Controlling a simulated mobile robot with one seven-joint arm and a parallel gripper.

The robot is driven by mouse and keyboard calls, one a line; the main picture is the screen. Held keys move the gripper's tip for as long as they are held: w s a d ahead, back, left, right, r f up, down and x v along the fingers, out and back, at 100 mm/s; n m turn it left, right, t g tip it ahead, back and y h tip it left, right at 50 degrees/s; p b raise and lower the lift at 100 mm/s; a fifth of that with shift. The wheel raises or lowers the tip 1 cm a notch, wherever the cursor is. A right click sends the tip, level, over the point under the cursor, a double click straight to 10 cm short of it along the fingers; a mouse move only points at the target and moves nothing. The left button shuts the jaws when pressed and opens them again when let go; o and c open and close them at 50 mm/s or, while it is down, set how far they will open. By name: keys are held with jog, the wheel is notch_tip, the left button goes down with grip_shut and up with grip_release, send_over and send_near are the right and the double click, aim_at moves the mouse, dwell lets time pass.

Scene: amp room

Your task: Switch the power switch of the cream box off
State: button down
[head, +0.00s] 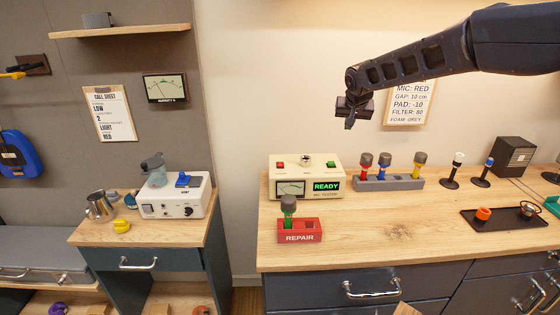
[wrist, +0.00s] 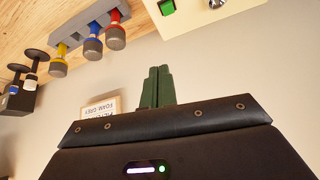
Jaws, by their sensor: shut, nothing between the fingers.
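The cream box (head: 306,191) stands at the left end of the wooden counter, with a display lit "READY" and a dial on its front. On its top are a red button (head: 281,164), a green button (head: 331,164) and a small metal switch (head: 305,160) between them; its setting is too small to tell. My gripper (head: 349,124) is shut and empty, in the air above and right of the box. In the wrist view, my gripper (wrist: 157,70) has its dark green fingers together. A corner of the cream box (wrist: 192,20) shows at the top right there.
A grey rack (head: 390,184) with several coloured microphones stands right of the cream box. A red REPAIR holder (head: 300,236) with a microphone is in front. A white box (head: 173,203) with a blue switch sits on the left cabinet. The counter's front middle is clear.

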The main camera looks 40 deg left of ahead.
jog(key=s+a+f+n, duration=0.1)
jog(key=s+a+f, duration=0.1)
jog(key=s+a, duration=0.6)
jog(key=s+a+f+n+y, duration=0.1)
jog(key=s+a+f, duration=0.1)
jog(key=s+a, duration=0.6)
jog(key=shift+f, duration=0.35)
jog(key=shift+s+f, duration=0.1)
send_over(280, 164)
jog(key=s+d, duration=0.1)
notch_tip(280, 164, down, 8)
jog(key=shift+s+d+r, duration=0.1)
notch_tip(280, 164, down, 3)
jog(key=shift+s+d, duration=0.1)
jog(key=shift+s, duration=0.05)
jog(key=shift+f, duration=0.45)
